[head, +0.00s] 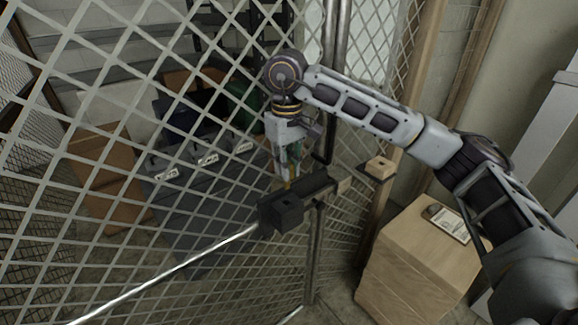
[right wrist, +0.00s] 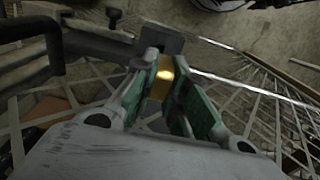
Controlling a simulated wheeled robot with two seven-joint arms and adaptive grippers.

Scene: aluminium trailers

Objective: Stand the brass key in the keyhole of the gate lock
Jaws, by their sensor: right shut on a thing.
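The brass key (head: 289,184) is a small yellow piece under my right gripper (head: 289,175). In the right wrist view the key (right wrist: 161,82) is pinched between the green-padded fingers of my right gripper (right wrist: 163,90). The gate lock (head: 281,212) is a black box on the mesh gate's rail, with a dark opening on top. The gripper points down just above and behind this box. In the right wrist view the lock (right wrist: 162,38) is just beyond the fingertips. The key's lower end is hard to see, and I cannot tell whether it touches the lock. My left gripper is not in view.
The mesh gate (head: 110,205) fills the left and middle. A small wooden block (head: 380,167) with a dark hole sits on a ledge right of the lock. A large brown box (head: 415,265) stands at the lower right. Dark bins (head: 205,190) are behind the mesh.

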